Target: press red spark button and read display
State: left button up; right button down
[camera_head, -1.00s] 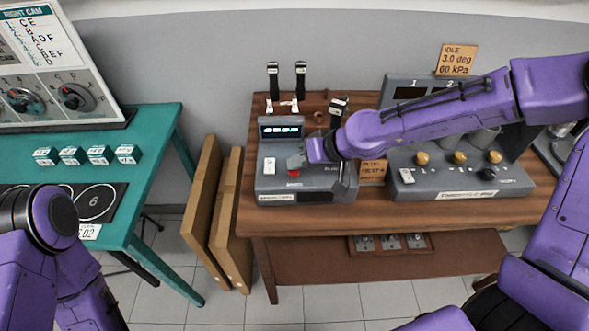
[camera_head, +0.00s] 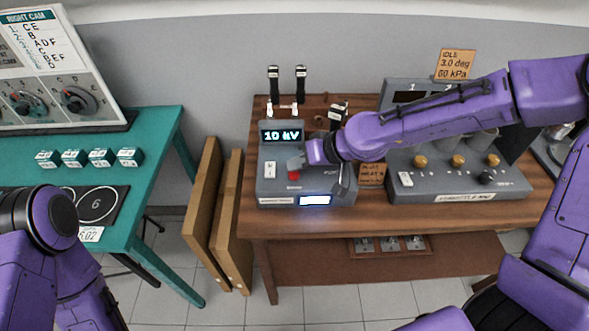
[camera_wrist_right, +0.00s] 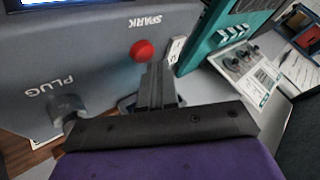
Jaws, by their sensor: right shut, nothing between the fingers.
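The grey spark tester (camera_head: 268,187) stands on the wooden bench, and its display (camera_head: 282,135) reads "10 kV". The red spark button (camera_head: 294,175) is on its sloped front. In the right wrist view the red button (camera_wrist_right: 142,50) sits below the word SPARK and just beyond my fingertips. My right gripper (camera_head: 297,162) is shut and empty, right above the button. It also shows in the right wrist view (camera_wrist_right: 155,70), with a small visible gap to the button. A lit white panel (camera_head: 315,200) glows at the tester's lower front. My left gripper is out of the frame.
A second grey console (camera_head: 460,190) with yellow knobs stands to the right, under an "IDLE 3.0 deg 60 kPa" sign (camera_head: 455,64). Black-handled tools (camera_head: 273,85) stand behind the tester. A teal table (camera_head: 150,150) with small blocks is at left.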

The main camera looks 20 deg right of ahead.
aim_at(299, 174)
jog(key=shift+r, duration=0.35)
notch_tip(299, 174, up, 5)
jog(key=p, duration=0.5)
jog(key=shift+f, duration=0.1)
jog(key=shift+d, duration=0.1)
dwell(0.5)
